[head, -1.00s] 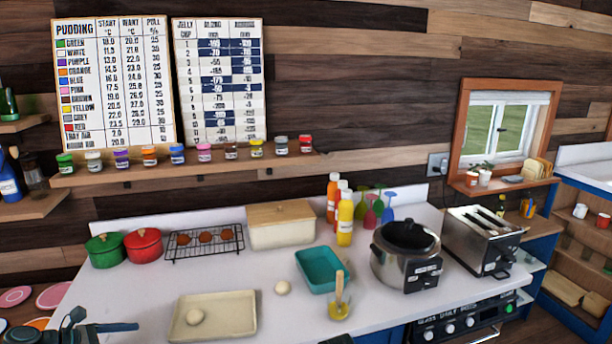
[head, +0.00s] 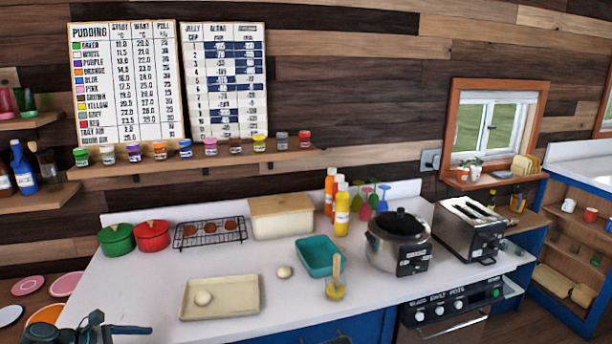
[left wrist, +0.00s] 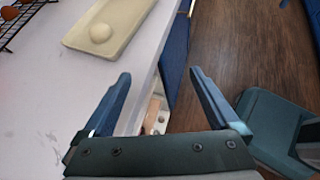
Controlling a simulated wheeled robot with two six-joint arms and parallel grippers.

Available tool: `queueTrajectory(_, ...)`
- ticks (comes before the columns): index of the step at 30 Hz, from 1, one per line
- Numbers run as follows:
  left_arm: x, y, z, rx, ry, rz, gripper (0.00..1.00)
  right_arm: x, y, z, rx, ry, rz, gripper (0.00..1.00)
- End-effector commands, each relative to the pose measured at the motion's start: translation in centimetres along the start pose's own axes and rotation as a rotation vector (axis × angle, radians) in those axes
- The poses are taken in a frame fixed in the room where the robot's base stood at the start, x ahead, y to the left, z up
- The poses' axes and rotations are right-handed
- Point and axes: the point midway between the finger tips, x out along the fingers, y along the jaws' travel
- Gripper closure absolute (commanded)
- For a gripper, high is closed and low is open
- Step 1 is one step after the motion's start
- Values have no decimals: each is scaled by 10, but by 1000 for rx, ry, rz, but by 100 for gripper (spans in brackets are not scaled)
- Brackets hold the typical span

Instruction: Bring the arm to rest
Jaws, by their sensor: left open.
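My left gripper (left wrist: 160,73) is open and empty in the left wrist view, its two blue fingers apart over the counter's front edge and the floor. In the head view my left gripper (head: 118,329) shows at the bottom left corner, in front of the counter (head: 150,285). It is apart from the cream tray (head: 240,310), which holds a pale round ball (head: 203,298). The tray also shows at the top of the left wrist view (left wrist: 125,40). My right gripper is not in view.
On the counter stand a green pot (head: 116,240), a red pot (head: 152,236), a cooling rack (head: 210,233), a teal tray (head: 318,257), a brush in a small pot (head: 335,290), a cooker (head: 398,243) and a toaster (head: 468,232). The counter's left front is clear.

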Motion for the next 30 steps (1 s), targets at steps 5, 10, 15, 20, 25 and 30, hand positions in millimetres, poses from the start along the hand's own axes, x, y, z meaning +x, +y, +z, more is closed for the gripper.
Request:
queueTrajectory(5, 28, -16, 7, 104, 50, -61, 5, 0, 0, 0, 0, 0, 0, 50)
queueTrajectory(10, 63, -40, 14, 259, 117, -149, 5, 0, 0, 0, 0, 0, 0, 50)
queueTrajectory(15, 108, -78, 22, 496, 201, -286, 5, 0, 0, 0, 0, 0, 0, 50)
queueTrajectory(20, 156, -132, 30, 838, 291, -487, 5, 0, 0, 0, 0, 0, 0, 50)
queueTrajectory(25, 191, -189, 34, 1225, 356, -719, 5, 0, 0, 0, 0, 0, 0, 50)
queueTrajectory(30, 212, -240, 37, 1616, 387, -964, 5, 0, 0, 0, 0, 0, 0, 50)
